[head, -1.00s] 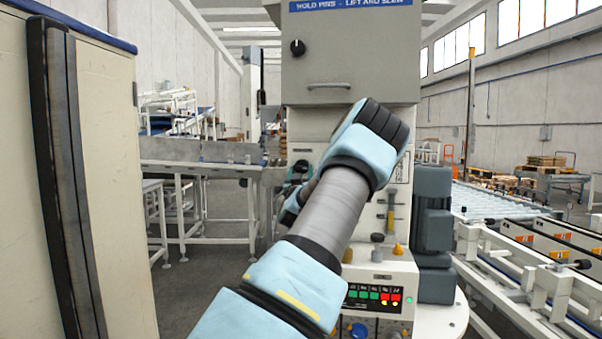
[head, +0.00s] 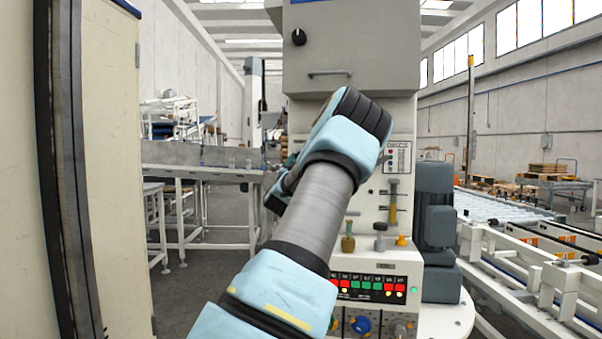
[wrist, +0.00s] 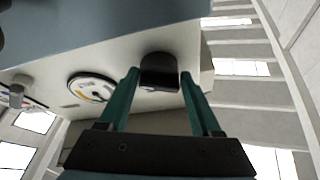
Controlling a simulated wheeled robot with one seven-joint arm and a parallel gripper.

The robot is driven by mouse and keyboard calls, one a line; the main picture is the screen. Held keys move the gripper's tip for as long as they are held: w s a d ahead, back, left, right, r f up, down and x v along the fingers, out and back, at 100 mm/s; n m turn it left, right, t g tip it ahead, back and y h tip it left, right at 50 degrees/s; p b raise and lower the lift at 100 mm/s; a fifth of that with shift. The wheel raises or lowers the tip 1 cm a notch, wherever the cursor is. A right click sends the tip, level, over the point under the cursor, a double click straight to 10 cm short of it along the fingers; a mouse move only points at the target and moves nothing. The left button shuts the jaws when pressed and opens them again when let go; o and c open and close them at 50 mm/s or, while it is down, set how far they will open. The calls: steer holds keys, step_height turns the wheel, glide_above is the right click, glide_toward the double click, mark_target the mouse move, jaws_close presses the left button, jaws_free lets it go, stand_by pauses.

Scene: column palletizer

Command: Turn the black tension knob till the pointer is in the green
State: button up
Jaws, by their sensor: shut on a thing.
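The black tension knob (wrist: 160,72) sits on the pale machine face in the wrist view. My gripper (wrist: 160,77) has its two green fingers on either side of it, shut on it. The gauge (wrist: 92,88), a round white dial with a yellow mark and dark pointer, is left of the knob. It is tilted and small, so I cannot tell whether the pointer is in the green. In the head view my forearm hides the knob and gauge, and only a bit of my gripper shows at the arm's far end.
The grey machine column (head: 350,60) stands ahead, with a control panel (head: 370,285) of red and green lamps low on it. A tall cream cabinet (head: 110,170) is close on the left. A roller conveyor (head: 500,207) runs on the right, beside a grey motor (head: 435,205).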

steer(key=shift+d+f+m+h+b, duration=0.15)
steer(key=shift+m+h+b, duration=0.35)
steer(key=shift+m, duration=0.4)
steer(key=o, duration=1.3)
steer(key=b+v, duration=0.1)
steer(key=v, duration=0.4)
steer(key=b+v, duration=0.2)
steer(key=v, duration=0.3)
steer(key=shift+s+b, duration=0.3)
steer(key=shift+s, duration=0.15)
